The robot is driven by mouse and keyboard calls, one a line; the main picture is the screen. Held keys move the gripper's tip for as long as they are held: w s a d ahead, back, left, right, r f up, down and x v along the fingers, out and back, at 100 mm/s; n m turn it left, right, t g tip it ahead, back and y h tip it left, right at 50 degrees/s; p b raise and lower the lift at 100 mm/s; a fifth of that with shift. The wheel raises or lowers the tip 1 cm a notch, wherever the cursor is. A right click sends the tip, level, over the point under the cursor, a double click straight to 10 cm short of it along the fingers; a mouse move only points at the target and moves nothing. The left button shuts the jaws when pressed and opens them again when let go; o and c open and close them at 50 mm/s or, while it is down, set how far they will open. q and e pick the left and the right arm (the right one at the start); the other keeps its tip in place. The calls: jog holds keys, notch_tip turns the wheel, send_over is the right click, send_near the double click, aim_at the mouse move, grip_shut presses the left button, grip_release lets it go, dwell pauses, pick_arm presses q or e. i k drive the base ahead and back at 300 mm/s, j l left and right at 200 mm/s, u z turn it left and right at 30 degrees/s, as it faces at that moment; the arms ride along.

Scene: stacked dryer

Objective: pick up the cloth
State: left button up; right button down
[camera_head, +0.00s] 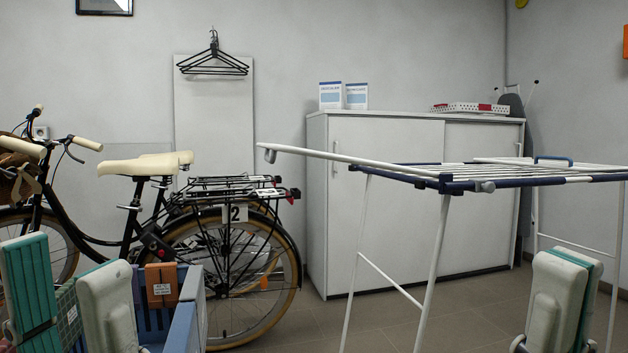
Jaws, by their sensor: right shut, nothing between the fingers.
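I cannot make out a cloth for certain. A green patterned item with a pale label (68,312) shows between the fingers of my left gripper (72,285), at the lower left; I cannot tell whether it is cloth or a packet. My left gripper is open, its two fingers well apart, one with its teal pad showing. I cannot tell whether it touches the item. A blue basket (185,318) stands just right of it, partly hidden by a finger. My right gripper (562,275) is shut and empty at the lower right, in front of the drying rack.
A white and blue drying rack (470,182) stands at the right with bare rails. An orange labelled box (161,285) is in the basket. Bicycles (235,270) stand at the left. A white cabinet (385,230) is behind the rack. Some floor (310,325) is clear in the middle.

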aim_at(69, 328)
jog(key=u, duration=1.25)
